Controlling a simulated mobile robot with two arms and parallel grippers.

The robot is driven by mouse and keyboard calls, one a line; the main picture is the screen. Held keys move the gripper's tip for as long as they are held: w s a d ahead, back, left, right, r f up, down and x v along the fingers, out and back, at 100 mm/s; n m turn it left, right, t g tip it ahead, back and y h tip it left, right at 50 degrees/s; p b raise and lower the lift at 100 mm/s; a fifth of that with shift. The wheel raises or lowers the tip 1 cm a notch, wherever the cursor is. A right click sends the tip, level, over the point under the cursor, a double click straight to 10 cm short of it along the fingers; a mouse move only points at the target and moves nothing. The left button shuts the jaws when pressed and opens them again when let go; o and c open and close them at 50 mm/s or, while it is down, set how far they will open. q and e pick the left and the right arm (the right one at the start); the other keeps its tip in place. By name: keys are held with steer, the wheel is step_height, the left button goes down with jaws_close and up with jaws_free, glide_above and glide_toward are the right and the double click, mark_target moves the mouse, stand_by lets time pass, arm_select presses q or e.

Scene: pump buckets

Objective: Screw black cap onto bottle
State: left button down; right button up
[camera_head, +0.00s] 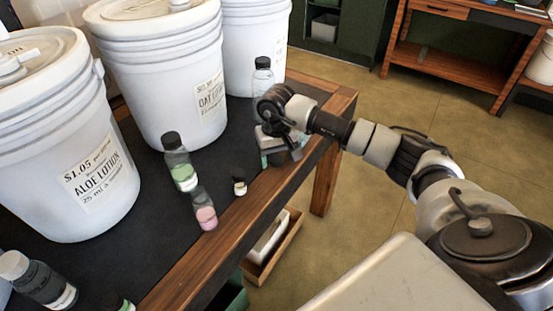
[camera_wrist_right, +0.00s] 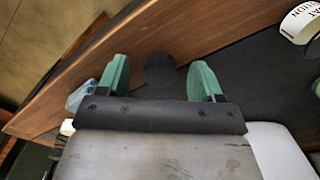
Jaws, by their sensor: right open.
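My right gripper (camera_head: 280,160) hangs over the wooden table edge at the right, its teal fingers pointing down. In the right wrist view its fingers (camera_wrist_right: 160,78) are apart, with a round black cap (camera_wrist_right: 158,68) showing between and beyond them; I cannot tell whether they touch it. A pale blue translucent piece (camera_wrist_right: 82,95) shows beside one finger. A clear bottle with a black cap (camera_head: 262,76) stands behind the gripper. A green-filled bottle with a black cap (camera_head: 179,162) and a pink-filled bottle (camera_head: 204,210) stand left of it. My left gripper is out of view.
Large white buckets (camera_head: 160,70) line the back of the dark table mat (camera_head: 150,215). A small jar with a dark top (camera_head: 239,186) stands near the wooden edge. A white-capped bottle (camera_head: 35,280) is at the lower left. Open floor lies to the right.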

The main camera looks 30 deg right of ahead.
mark_target(280, 159)
steer(key=c, duration=1)
steer(key=shift+r, duration=0.1)
steer(key=shift+r, duration=0.4)
steer(key=r, duration=0.3)
steer(key=shift+s+d+r, duration=0.3)
steer(key=shift+r, duration=0.05)
steer(key=s+d+r, duration=0.5)
steer(key=s+r, duration=0.1)
steer(key=s, duration=0.3)
steer(key=shift+s+r, duration=0.2)
steer(key=shift+s, duration=0.15)
